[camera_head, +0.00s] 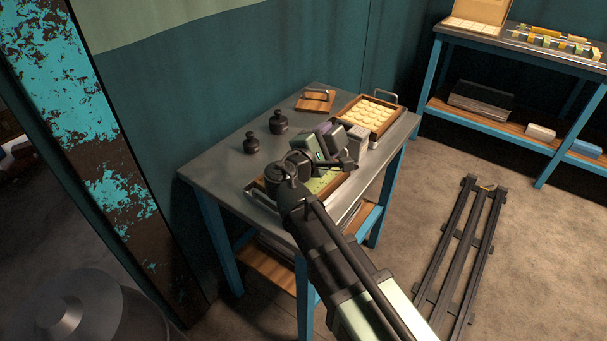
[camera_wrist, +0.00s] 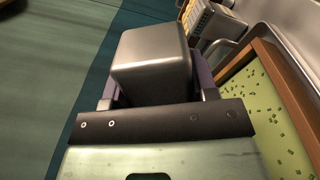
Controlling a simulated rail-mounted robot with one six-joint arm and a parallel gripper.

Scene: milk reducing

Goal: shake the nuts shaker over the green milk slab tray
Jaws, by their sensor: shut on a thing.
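My gripper (camera_wrist: 155,95) is shut on a grey metallic, box-shaped shaker (camera_wrist: 152,60). The shaker fills the middle of the wrist view, with purple parts showing at its sides; its opening is not visible. The green milk slab tray (camera_wrist: 285,75), with a wooden rim, lies at the right of the wrist view. Dark green flecks are scattered over its pale green slab. In the head view, the green slab (camera_head: 325,184) shows partly beneath my arm. My gripper (camera_head: 326,135) is above the table at the tray's far side, beside grey blocks that overlap it.
A wooden tray of round cream pieces (camera_head: 368,115) stands at the table's far right. Two dark knobbed pots (camera_head: 279,122) (camera_head: 252,143) stand left, near a small handled wooden board (camera_head: 314,101). A teal wall runs behind. The table's left end (camera_head: 210,172) is clear.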

